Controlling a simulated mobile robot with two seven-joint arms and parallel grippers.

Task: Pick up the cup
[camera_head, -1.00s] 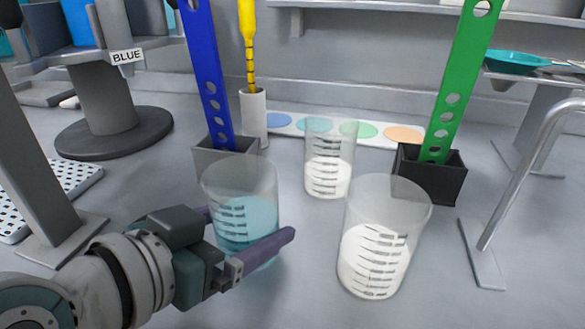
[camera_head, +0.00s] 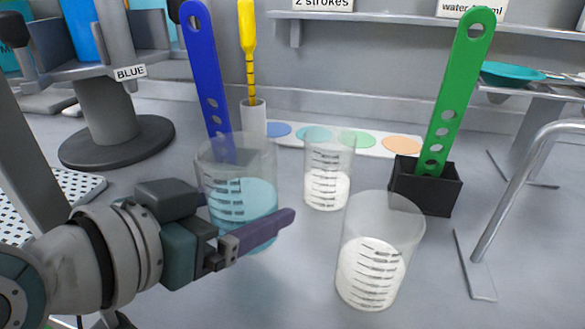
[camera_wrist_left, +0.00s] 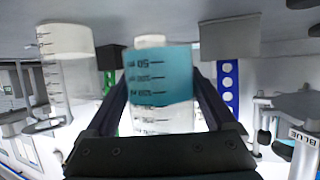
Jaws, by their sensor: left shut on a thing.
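A clear graduated cup with blue liquid (camera_head: 242,203) is in front of the blue perforated paddle in the head view. My left gripper (camera_head: 245,225) is shut on this cup, with a finger on its near side. The cup looks upright and raised a little off the table. In the left wrist view the blue liquid of the cup (camera_wrist_left: 158,78) shows between the two fingers (camera_wrist_left: 160,95). Two other clear cups hold white contents: a near one (camera_head: 372,265) to the right and a farther one (camera_head: 327,185). My right gripper is not in view.
A green paddle (camera_head: 455,95) stands in a black holder (camera_head: 425,187) at right. A blue paddle (camera_head: 205,75) and a yellow dropper (camera_head: 249,50) stand behind the held cup. A metal stand (camera_head: 510,190) is at far right. A strip with coloured spots (camera_head: 345,138) lies behind.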

